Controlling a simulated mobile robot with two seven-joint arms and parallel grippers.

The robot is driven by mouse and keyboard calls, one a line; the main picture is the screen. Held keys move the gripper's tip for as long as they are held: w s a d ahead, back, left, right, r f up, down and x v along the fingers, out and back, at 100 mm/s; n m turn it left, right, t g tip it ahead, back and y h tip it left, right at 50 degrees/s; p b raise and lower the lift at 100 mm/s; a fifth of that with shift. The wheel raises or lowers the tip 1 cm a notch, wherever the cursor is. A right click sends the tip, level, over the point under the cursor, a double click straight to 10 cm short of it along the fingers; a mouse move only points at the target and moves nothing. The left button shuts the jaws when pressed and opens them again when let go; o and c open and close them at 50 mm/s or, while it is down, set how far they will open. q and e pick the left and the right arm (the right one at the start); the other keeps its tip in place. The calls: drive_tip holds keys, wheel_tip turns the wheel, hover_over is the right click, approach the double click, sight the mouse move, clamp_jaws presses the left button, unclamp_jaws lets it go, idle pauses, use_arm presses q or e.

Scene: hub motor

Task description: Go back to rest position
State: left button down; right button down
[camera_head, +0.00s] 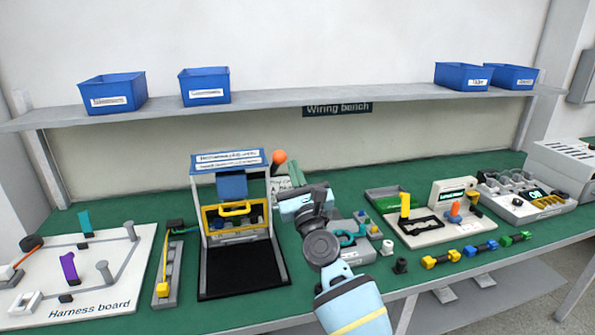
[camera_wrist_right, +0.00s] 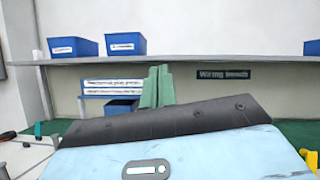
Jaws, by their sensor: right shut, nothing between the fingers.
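My right arm comes in from the bottom of the head view, and its gripper (camera_head: 300,196) is above the bench just right of the black-floored station. The gripper is shut and empty. In the right wrist view a pale blue body with a dark edge fills the lower part, and green fingers (camera_wrist_right: 157,87) stand up behind it. My left gripper does not show in either view.
The station (camera_head: 238,270) has a yellow handle and a raised blue-edged top. The harness board (camera_head: 115,290) lies at left. Fixtures and coloured connectors (camera_head: 480,250) lie at right. Blue bins (camera_head: 112,92) stand on the shelf (camera_head: 275,98) above.

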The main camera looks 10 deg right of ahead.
drive_tip(key=shift+w+f, duration=0.15)
drive_tip(key=shift+f, duration=0.05)
drive_tip(key=s+d+f+n+g+y, duration=0.1)
drive_tip(key=s+f+n+g, duration=0.2)
drive_tip(key=s+f+n, duration=0.6)
drive_tip(key=s+f+n+g, duration=0.2)
drive_tip(key=s+f+n, duration=0.25)
drive_tip(key=f, duration=0.75)
drive_tip(key=s+d+f+n+g+y, duration=0.1)
drive_tip(key=s+f+n+g, duration=0.2)
drive_tip(key=s+f+n, duration=0.6)
drive_tip(key=s+d+f+n+g, duration=0.1)
drive_tip(key=s+f+n, duration=0.3)
drive_tip(key=s, duration=0.5)
drive_tip(key=s+d+f+n+g+h, duration=0.1)
drive_tip(key=s+d+f+n+g, duration=0.1)
drive_tip(key=s+f, duration=0.4)
drive_tip(key=s+d+f+n+g+h, duration=0.1)
drive_tip(key=s+f+n+g, duration=0.2)
drive_tip(key=s, duration=0.8)
wheel_tip(320, 180, down, 2)
drive_tip(key=n, duration=0.3)
drive_tip(key=shift+s+d+g, duration=0.3)
drive_tip(key=shift+d, duration=0.05)
